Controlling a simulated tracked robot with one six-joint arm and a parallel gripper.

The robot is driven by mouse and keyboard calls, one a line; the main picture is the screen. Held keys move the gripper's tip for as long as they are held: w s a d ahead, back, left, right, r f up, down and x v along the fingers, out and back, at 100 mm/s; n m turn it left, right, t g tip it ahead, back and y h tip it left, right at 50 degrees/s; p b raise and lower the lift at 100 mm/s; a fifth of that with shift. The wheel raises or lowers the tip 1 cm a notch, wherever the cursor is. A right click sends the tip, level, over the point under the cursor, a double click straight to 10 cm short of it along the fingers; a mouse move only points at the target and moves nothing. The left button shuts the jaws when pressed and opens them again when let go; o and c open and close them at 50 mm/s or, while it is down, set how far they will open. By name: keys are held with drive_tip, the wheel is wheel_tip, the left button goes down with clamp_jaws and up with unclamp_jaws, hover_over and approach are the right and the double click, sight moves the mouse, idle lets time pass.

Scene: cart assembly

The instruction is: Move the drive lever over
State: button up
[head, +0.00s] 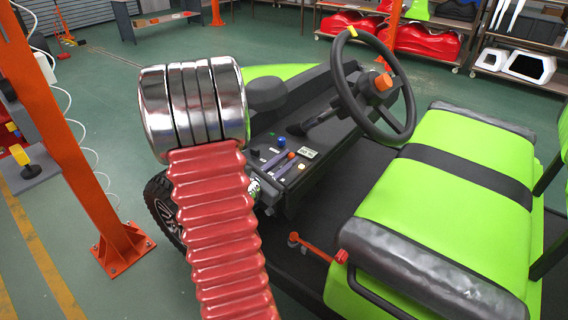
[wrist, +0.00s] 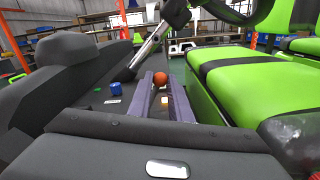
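An orange ball knob (head: 291,155), which looks like the top of the drive lever, stands on the cart's dark dash panel. It also shows in the wrist view (wrist: 160,78), straight ahead between the tips of my fingers. My gripper (head: 281,159) reaches over the panel with two purple-grey fingers. In the wrist view my gripper (wrist: 160,87) is open, with a clear gap between the fingers. The knob appears at or just beyond the fingertips; I cannot tell whether they touch it. The lever's shaft is hidden.
A blue knob (head: 281,141) and a white label (head: 308,153) are on the panel beside the orange knob. The steering wheel (head: 340,75) and its column stand above and behind. Green seats (head: 440,190) lie to the right. A red lever (head: 315,247) sits low near the seat.

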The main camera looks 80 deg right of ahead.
drive_tip(key=shift+c, duration=1.3)
drive_tip(key=shift+w, duration=0.15)
drive_tip(key=shift+w+d+r, duration=0.2)
drive_tip(key=shift+w, duration=0.25)
drive_tip(key=shift+w+d+r, duration=0.2)
drive_tip(key=shift+w, duration=0.2)
drive_tip(key=shift+w+d, duration=0.3)
drive_tip(key=shift+w, duration=0.45)
drive_tip(key=o, duration=0.9)
